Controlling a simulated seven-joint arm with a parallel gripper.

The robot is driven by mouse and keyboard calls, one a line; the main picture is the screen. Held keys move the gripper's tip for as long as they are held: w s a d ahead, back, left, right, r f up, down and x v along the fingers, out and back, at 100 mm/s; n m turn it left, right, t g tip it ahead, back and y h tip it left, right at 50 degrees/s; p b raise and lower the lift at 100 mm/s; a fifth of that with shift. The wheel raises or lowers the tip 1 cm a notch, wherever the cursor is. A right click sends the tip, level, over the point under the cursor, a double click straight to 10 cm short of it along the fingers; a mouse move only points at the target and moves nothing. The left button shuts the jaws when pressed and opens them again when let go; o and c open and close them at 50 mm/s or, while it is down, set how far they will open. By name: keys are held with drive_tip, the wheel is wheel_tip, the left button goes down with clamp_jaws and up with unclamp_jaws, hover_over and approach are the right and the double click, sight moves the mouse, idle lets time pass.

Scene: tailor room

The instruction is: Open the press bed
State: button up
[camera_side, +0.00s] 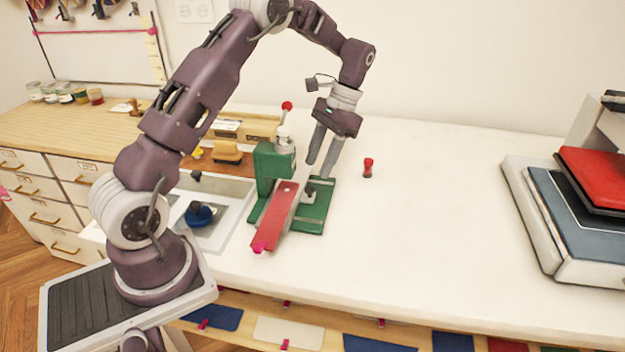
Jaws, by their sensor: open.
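A green press (270,168) stands on the white table in the middle of the view. It has a green base plate (316,213), a long red bar (276,213) with a pink front end, and a red knob (287,105) at its top. A larger machine at the right edge has a pale base (529,216), a blue-grey pad (575,212) and a red plate (598,177) above it. I cannot tell which of these parts is the press bed. My gripper (318,170) is open, pointing down, just above the green base plate and right of the green column; it holds nothing visible.
A small red-topped piece (368,168) stands right of my gripper. A grey tray (236,196) with a blue-handled item (199,214) lies left of the press. A yellow-tan block (227,152) sits behind that. The table between the small piece and the right machine is clear.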

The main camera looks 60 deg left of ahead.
sight(310, 187)
drive_tip(key=x, duration=0.5)
drive_tip(key=shift+f, duration=0.2)
drive_tip(key=shift+c, duration=0.2)
clamp_jaws()
drive_tip(key=shift+d+r, duration=0.1)
idle(0.9)
